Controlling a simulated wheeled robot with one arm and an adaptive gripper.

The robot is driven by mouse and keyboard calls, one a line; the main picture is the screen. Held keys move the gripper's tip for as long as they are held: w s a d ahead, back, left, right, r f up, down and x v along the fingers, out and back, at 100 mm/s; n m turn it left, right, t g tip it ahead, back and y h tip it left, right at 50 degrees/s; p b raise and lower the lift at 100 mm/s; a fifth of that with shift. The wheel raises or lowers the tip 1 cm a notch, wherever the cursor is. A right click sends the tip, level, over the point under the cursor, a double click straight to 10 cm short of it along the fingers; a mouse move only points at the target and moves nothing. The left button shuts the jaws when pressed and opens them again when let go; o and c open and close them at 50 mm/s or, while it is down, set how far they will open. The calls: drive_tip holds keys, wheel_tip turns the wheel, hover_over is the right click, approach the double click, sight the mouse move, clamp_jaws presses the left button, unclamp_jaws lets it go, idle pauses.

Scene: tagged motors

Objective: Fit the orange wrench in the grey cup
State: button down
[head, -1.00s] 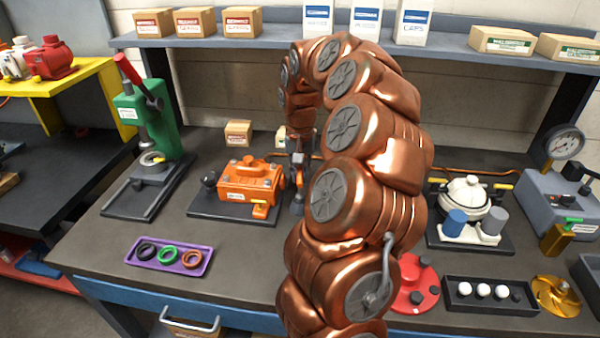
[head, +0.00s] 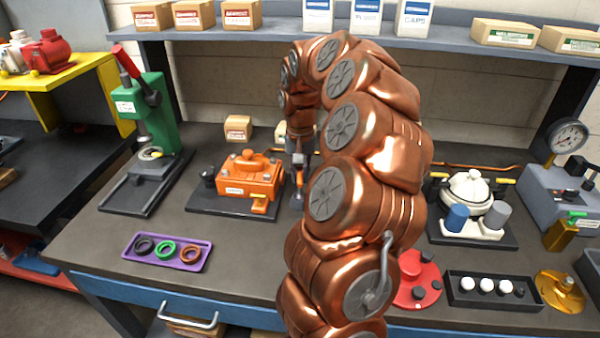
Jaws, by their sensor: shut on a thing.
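My gripper (head: 298,182) is in the middle of the head view, beside the right end of the orange motor and above the bench. It points down and is shut on a small orange piece, which looks like the orange wrench (head: 298,160). My copper arm hides much of the area to its right, and the wrench's full shape is not clear. A grey cup (head: 497,217) stands at the front right of the white pump, beside a blue cup (head: 457,222). The gripper is well to the left of these cups.
The orange motor (head: 250,178) sits on a dark base with a small dark cup (head: 208,177) at its left. A green press (head: 145,115) stands at left. A purple tray (head: 167,264) holds rings. A black tray (head: 460,298) and red flange (head: 415,290) lie front right.

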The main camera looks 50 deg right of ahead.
drive_tip(key=shift+f, duration=0.25)
drive_tip(key=c, duration=1.1)
unclamp_jaws()
drive_tip(key=shift+r, duration=0.2)
drive_tip(key=shift+r, duration=2.85)
drive_tip(key=shift+r, duration=0.1)
drive_tip(key=shift+r, duration=5.9)
